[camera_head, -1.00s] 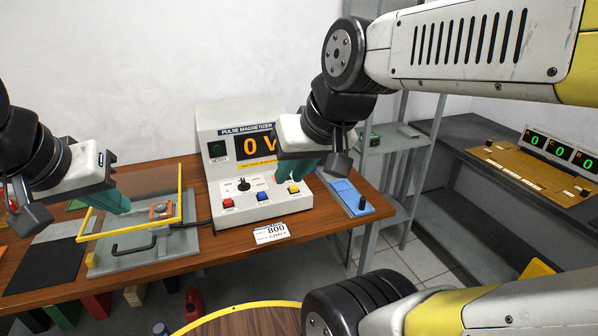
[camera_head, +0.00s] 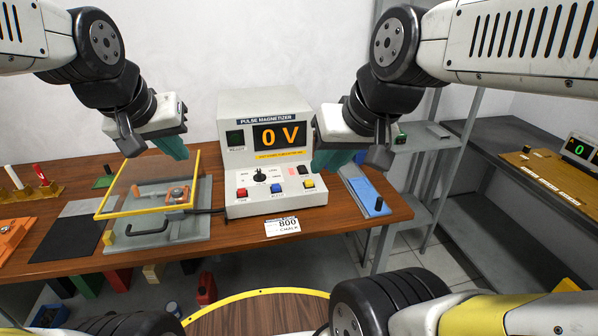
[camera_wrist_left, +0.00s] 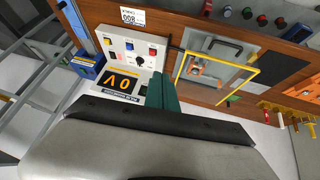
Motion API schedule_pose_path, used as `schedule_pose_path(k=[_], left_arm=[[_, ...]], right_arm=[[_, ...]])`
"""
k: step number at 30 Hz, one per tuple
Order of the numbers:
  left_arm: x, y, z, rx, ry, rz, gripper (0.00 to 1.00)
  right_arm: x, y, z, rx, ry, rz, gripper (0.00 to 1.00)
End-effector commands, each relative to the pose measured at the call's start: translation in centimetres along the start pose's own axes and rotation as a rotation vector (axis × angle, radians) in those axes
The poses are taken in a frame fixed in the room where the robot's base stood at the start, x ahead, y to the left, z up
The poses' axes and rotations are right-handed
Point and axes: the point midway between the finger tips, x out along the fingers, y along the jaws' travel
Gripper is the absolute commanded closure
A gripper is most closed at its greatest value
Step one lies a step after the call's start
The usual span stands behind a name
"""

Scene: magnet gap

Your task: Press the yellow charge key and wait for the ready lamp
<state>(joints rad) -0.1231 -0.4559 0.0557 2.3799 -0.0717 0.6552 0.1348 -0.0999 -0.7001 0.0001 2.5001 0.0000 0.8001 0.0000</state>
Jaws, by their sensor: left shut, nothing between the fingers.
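The pulse magnetizer (camera_head: 268,105) stands at the back of the wooden bench, its orange display (camera_head: 279,136) reading 0 V. The ready lamp (camera_head: 235,138) at its upper left looks dark green, unlit. The yellow charge key (camera_head: 309,184) is at the right of the front panel, past a red key (camera_head: 242,193) and a blue key (camera_head: 276,188); it also shows in the left wrist view (camera_wrist_left: 107,41). My left gripper (camera_head: 176,149) is shut and empty above the clear-lidded fixture. My right gripper (camera_head: 325,162) hangs just above and right of the yellow key, apart from it; its opening is unclear.
The fixture's yellow-framed lid (camera_head: 150,210) is left of the magnetizer, with a black handle in front. A card reading 800 (camera_head: 282,227) lies before the machine. A blue tray (camera_head: 363,190) lies at the right. A grey shelf and dark side bench stand further right.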

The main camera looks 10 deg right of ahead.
Motion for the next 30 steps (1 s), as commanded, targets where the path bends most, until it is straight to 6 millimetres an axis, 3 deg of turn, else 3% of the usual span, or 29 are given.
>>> schedule_pose_path(k=[3, 9, 13, 18, 24, 30], left_arm=[[4.7, 2.8, -4.8, 0.008, 0.009, 0.016, 1.0], [13.7, 9.5, -10.5, -0.004, 0.035, 0.1, 1.0], [20.1, 14.8, -12.2, -0.03, 0.037, 0.186, 1.0], [26.9, 20.9, -12.3, -0.079, 0.025, 0.297, 1.0], [30.9, 24.9, -11.7, -0.122, 0.012, 0.374, 1.0], [31.6, 25.6, -11.5, -0.133, 0.01, 0.388, 1.0]], right_arm=[[0.0, 0.0, 0.0, 0.0, 0.0, 0.0, 0.8], [0.0, 0.0, 0.0, 0.0, 0.0, 0.0, 0.8], [0.0, 0.0, 0.0, 0.0, 0.0, 0.0, 0.8], [0.0, 0.0, 0.0, 0.0, 0.0, 0.0, 0.8], [0.0, 0.0, 0.0, 0.0, 0.0, 0.0, 0.8], [0.0, 0.0, 0.0, 0.0, 0.0, 0.0, 0.8]])
